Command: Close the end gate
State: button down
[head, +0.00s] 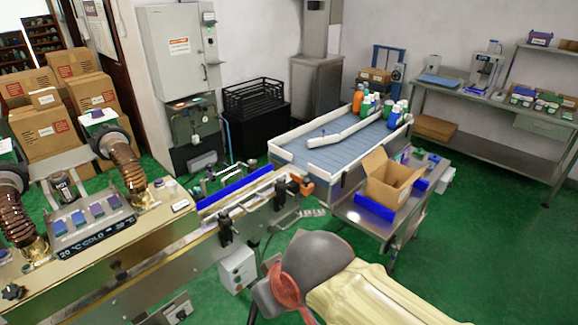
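The sleeve applicator (150,255) runs from the lower left towards the middle of the head view, with a narrow rail track (245,203) on top. At the track's right end is a small orange part (306,187), which may be the end gate. It is too small here to tell whether it stands open or shut. My arm, with a grey rounded joint, a red band and a cream cover, is at the bottom centre, in front of the track's end and apart from the orange part. My gripper's fingers do not show.
A blue-topped table (335,152) with white rails and several bottles stands behind the track's end. A steel table with an open carton (390,185) and blue bins is to the right. A grey box (238,268) hangs below the track. Green floor is free at right.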

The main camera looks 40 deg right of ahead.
aim_at(307, 187)
jog(key=z, duration=1.1)
